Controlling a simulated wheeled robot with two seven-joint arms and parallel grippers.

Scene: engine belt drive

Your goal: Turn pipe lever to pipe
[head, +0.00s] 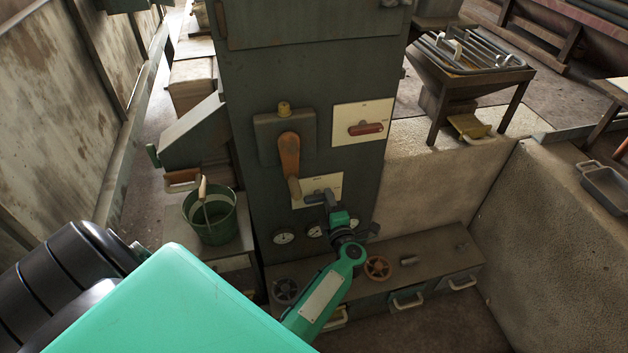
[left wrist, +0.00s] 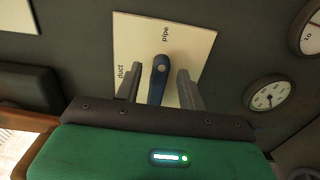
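The pipe lever (left wrist: 158,80) is a dark blue handle on a cream plate (left wrist: 199,42) marked "duct" and "pipe" in the left wrist view. Its round pivot end lies near the middle of the plate, and the handle runs down towards the gripper. My left gripper (left wrist: 157,90) is open, with one finger on each side of the handle and a visible gap on both sides. In the head view the left gripper (head: 328,198) is at the lower cream plate (head: 301,188) on the dark cabinet and hides much of the lever. My right gripper is not in view.
An orange-brown lever (head: 289,158) hangs just left above the plate. A red-handled switch panel (head: 363,122) is above right. Round gauges (head: 284,237) sit below. A ledge with handwheels (head: 377,268) juts out beneath. A green bucket (head: 210,215) stands to the left.

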